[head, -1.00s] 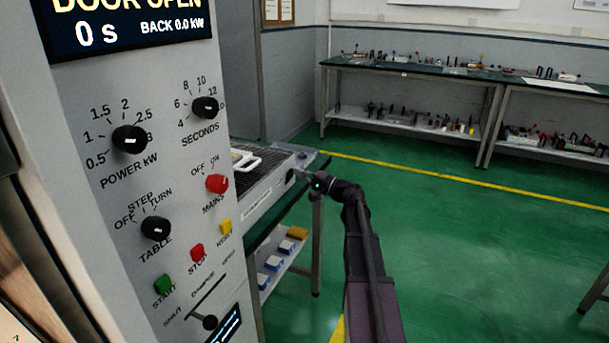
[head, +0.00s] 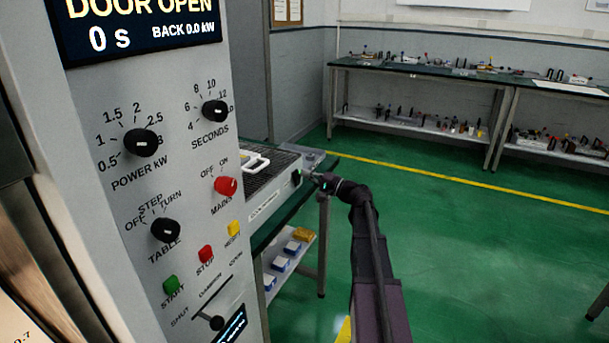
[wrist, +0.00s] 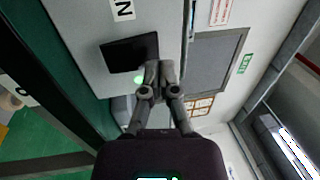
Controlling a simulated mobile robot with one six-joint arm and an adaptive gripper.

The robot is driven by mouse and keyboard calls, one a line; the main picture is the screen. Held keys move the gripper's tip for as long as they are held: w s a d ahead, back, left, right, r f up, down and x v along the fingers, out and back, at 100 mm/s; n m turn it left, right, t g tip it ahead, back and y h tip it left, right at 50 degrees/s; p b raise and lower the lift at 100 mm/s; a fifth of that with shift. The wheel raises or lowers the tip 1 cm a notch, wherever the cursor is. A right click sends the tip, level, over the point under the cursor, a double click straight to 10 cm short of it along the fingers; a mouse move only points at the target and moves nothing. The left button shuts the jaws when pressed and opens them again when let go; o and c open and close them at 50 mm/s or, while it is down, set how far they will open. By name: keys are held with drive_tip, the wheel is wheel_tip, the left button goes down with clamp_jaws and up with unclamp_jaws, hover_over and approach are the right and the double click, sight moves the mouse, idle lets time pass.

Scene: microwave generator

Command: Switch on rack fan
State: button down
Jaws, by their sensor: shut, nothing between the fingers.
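The rack unit (head: 283,200) is a pale box with a dark grille top on the bench beside the control panel. A dark switch (head: 297,178) is on its end face, with a green tint. My gripper (head: 318,181) also shows in the head view, just right of the switch.
The control panel (head: 185,270) with knobs and buttons stands close on the left, its display reading "DOOR OPEN". A white-handled item (head: 255,162) lies on the grille. Small boxes (head: 280,263) sit on the shelf below. The green floor to the right is clear up to the far benches (head: 430,75).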

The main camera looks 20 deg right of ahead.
drive_tip(key=s+d+r+p, duration=0.2)
drive_tip(key=s+d+r, duration=0.1)
drive_tip(key=s+d, duration=0.5)
drive_tip(key=s, duration=0.2)
drive_tip(key=shift+s+d+p, duration=0.2)
drive_tip(key=shift+s+p, duration=0.15)
drive_tip(key=shift+p, duration=0.05)
drive_tip(key=shift+f, duration=0.1)
idle(0.4)
